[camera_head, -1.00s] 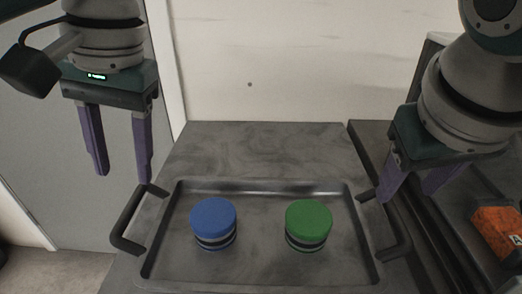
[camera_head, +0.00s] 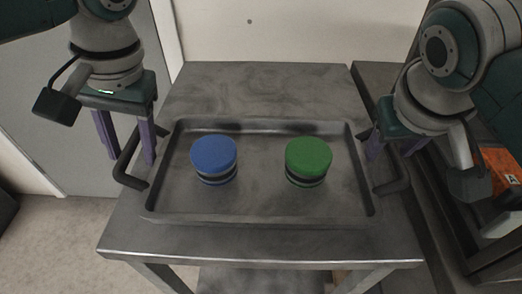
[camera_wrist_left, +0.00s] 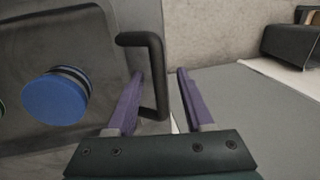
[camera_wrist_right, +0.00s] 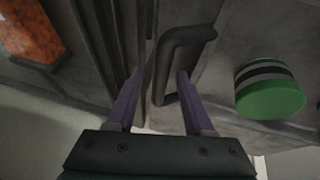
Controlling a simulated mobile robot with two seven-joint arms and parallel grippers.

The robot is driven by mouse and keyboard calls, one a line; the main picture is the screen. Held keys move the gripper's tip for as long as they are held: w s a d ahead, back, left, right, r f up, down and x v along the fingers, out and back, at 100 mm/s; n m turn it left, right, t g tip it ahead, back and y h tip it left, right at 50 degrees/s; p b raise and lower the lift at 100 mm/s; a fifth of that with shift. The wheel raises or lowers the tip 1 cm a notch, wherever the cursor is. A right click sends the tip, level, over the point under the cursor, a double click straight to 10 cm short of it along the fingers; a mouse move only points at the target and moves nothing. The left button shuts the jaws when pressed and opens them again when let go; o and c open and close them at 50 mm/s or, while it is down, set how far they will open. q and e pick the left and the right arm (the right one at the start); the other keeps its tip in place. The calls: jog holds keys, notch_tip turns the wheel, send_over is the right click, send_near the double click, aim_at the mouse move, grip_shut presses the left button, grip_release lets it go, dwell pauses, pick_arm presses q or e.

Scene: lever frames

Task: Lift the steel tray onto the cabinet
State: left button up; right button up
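The steel tray (camera_head: 262,185) lies flat on a grey metal table, with a bar handle at each end. A blue-topped can (camera_head: 214,160) and a green-topped can (camera_head: 308,162) stand upright in it. My left gripper (camera_head: 129,162) is open at the left handle (camera_head: 126,166); in the left wrist view the handle bar (camera_wrist_left: 159,85) shows between the fingers. My right gripper (camera_head: 390,158) is open at the right handle (camera_head: 400,181); in the right wrist view that bar (camera_wrist_right: 163,75) shows between the fingers. Whether any finger touches a handle cannot be told.
The table (camera_head: 260,238) has bare top behind and in front of the tray. A dark unit stands close on the right, with an orange object (camera_head: 503,165) near it. A pale wall (camera_head: 300,30) is behind and a grey door panel is at left.

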pick_arm(q)
grip_shut()
pick_arm(e)
grip_shut()
dwell(0.9)
